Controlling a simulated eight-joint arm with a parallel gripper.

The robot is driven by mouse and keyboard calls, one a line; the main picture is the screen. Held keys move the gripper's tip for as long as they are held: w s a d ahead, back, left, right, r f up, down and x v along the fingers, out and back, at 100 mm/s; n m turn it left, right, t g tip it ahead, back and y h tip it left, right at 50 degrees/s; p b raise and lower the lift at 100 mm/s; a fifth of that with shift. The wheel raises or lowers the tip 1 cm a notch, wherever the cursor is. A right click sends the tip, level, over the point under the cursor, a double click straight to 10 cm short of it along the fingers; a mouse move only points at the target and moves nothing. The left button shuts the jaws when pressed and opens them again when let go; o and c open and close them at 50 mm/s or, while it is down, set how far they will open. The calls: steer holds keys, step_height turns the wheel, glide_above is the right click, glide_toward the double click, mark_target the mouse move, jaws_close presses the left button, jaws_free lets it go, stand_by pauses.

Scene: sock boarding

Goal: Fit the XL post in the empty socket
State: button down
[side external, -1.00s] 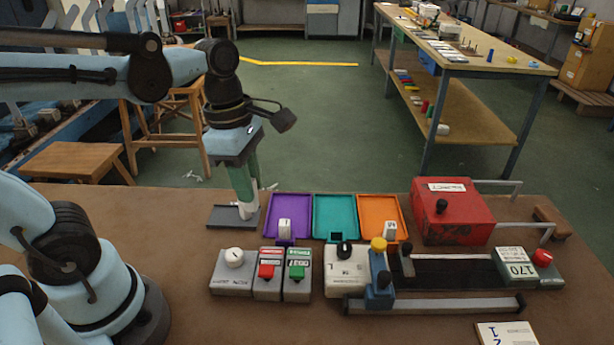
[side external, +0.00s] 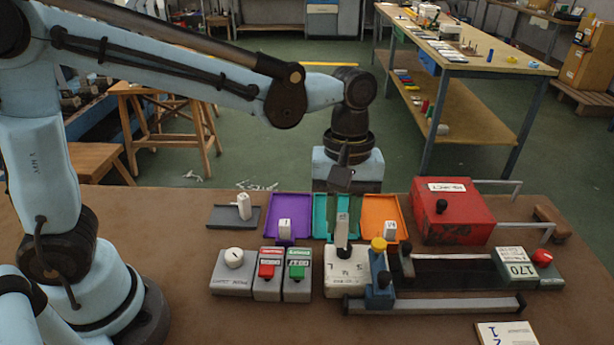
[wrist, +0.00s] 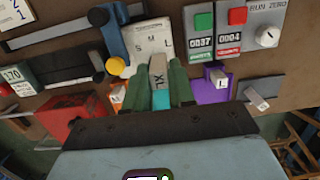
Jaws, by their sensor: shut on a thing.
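My gripper (side external: 343,218) points down over the front of the teal tray (side external: 320,225), its green fingers shut on a pale grey post. The held post (side external: 342,233) reads XL in the wrist view (wrist: 158,72). Its lower end is in front of the teal tray's near edge, by the white lettered block (side external: 347,272); I cannot tell whether it touches anything. The purple tray (side external: 300,208) bears a white post (side external: 285,229) at its front, and the orange tray (side external: 380,205) another (side external: 390,231). No socket shows at the teal tray; post and fingers cover its front.
A grey rack (side external: 220,217) at the left holds one white post (side external: 243,206). In front stand button boxes (side external: 268,285) and a blue lever piece (side external: 381,285) with a yellow knob. A red box (side external: 450,215) stands right of the trays.

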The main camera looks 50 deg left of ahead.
steer(key=shift+w+a+f, duration=0.8)
steer(key=shift+w+f, duration=0.05)
steer(key=shift+f, duration=0.55)
steer(key=shift+w+a+f, duration=0.8)
steer(key=shift+a+f, duration=0.05)
steer(key=shift+f, duration=0.5)
steer(key=shift+w+a+f, duration=0.8)
steer(key=shift+w+f, duration=0.05)
steer(key=shift+f, duration=0.55)
steer(key=c, duration=1)
jaws_free()
steer(key=shift+f, duration=0.1)
steer(key=shift+o, duration=0.2)
